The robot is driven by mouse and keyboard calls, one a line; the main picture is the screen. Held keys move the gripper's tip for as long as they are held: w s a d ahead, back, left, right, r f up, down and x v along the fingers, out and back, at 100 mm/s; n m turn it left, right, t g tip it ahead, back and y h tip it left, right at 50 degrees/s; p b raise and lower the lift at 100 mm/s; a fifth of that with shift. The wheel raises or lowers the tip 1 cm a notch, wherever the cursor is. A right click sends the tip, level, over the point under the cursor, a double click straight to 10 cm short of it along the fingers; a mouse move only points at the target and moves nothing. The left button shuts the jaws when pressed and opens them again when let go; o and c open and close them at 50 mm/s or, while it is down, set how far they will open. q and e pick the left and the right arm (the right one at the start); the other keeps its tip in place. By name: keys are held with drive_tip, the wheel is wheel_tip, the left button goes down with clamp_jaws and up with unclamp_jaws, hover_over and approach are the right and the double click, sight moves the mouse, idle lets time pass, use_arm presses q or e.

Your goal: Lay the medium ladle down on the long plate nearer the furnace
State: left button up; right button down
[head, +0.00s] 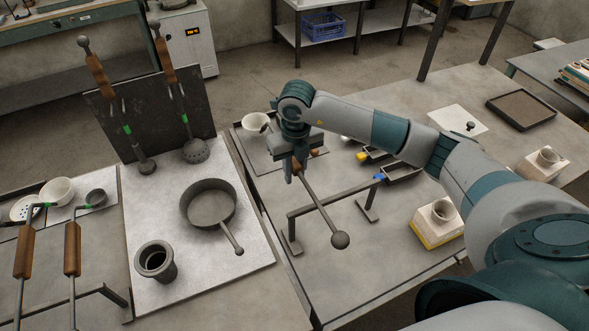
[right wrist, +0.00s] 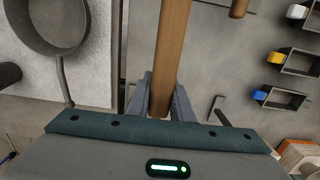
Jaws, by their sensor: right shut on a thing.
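My right gripper (head: 293,165) is shut on the wooden handle (right wrist: 170,45) of a long tool, taken to be the medium ladle. Its thin metal rod (head: 320,205) slants toward the front right and ends in a round knob (head: 340,240), above the table by a low bar stand (head: 325,196). The bowl end is not clearly seen; my gripper and arm cover that part. A flat grey plate (head: 262,160) lies behind my gripper, partly hidden, with a white bowl (head: 255,122) by it. I cannot tell which plate is nearer the furnace. My left gripper is not in view.
A pan (head: 210,205) and a dark crucible (head: 155,262) stand on a light board (head: 190,285). Two tools lean on a dark panel (head: 105,105). Wooden-handled ladles (head: 72,250) lie at left. Small moulds (head: 402,172) and a block with a cup (head: 437,225) are at right.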

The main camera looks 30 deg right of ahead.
drive_tip(key=shift+f+b, duration=0.4)
drive_tip(key=shift+f, duration=0.65)
drive_tip(key=c, duration=1.5)
unclamp_jaws()
drive_tip(key=r+b, duration=0.1)
drive_tip(key=r, duration=0.4)
drive_tip(key=r+b, duration=0.2)
drive_tip(key=r, duration=0.3)
drive_tip(key=r+b, duration=0.1)
drive_tip(key=r, duration=0.4)
drive_tip(key=shift+s+r, duration=0.2)
drive_tip(key=shift+s, duration=0.15)
wheel_tip(320, 180, up, 2)
drive_tip(key=shift+s+b, duration=0.1)
drive_tip(key=shift+b, duration=0.2)
